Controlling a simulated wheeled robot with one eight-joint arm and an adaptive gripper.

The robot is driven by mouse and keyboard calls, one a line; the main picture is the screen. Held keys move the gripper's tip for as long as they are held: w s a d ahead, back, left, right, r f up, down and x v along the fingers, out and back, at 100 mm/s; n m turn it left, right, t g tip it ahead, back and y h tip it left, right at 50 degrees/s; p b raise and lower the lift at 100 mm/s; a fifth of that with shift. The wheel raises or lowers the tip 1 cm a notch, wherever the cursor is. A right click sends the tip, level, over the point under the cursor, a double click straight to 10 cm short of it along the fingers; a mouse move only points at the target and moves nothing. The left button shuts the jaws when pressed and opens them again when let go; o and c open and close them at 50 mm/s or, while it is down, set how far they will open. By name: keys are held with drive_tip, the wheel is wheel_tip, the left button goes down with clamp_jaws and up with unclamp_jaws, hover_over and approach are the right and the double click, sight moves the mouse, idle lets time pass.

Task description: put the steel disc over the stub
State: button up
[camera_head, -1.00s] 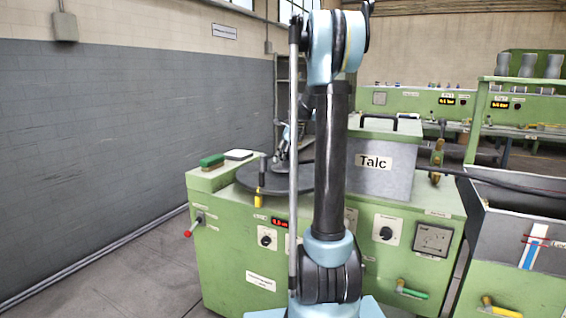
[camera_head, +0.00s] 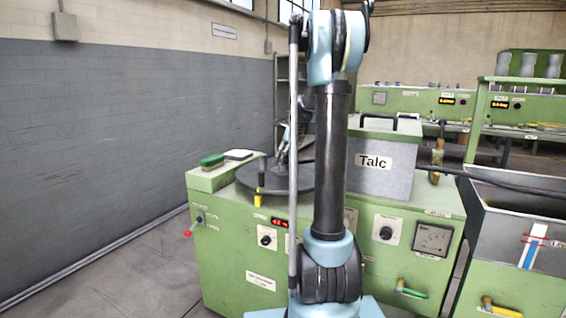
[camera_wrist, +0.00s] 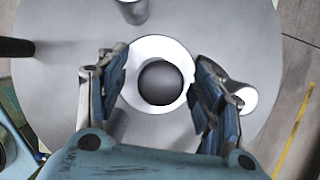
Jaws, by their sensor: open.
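In the wrist view, a bright pale ring (camera_wrist: 159,47), which looks like the steel disc, lies on or just above a grey round plate. A dark round form (camera_wrist: 161,84) fills its middle; I cannot tell whether this is the stub's top or something else. My gripper (camera_wrist: 161,98) is open, with one finger on each side of the ring. A gap shows between the fingers and the dark centre; finger contact with the ring's edge is unclear. In the head view, my gripper is small over the plate and partly hidden by my own arm.
The dark round plate (camera_head: 245,176) sits on a green machine (camera_head: 225,240). Short posts stand around the ring, including a grey one (camera_wrist: 132,10) and a dark one (camera_wrist: 14,48). A grey Talc box (camera_head: 385,180) is close on the right; a green brush (camera_head: 211,160) lies left.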

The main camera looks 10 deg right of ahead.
drive_tip(key=v, duration=1.1)
drive_tip(key=shift+s, duration=0.2)
drive_tip(key=s+a+f+n+h, duration=0.1)
drive_tip(key=s+f+n, duration=0.25)
drive_tip(key=s, duration=0.45)
drive_tip(key=s+a+f+n, duration=0.2)
drive_tip(key=s+n, duration=0.3)
drive_tip(key=s, duration=0.2)
drive_tip(key=s+a+f+n+h, duration=0.15)
drive_tip(key=s+n, duration=0.25)
drive_tip(key=s, duration=0.4)
drive_tip(key=s+d+f+n+h, duration=0.1)
drive_tip(key=s+f+n, duration=1.2)
drive_tip(key=s+f, duration=0.4)
drive_tip(key=shift+s+f, duration=0.3)
drive_tip(key=shift+s, duration=0.4)
drive_tip(key=shift+w+f, duration=0.2)
drive_tip(key=shift+w, duration=0.35)
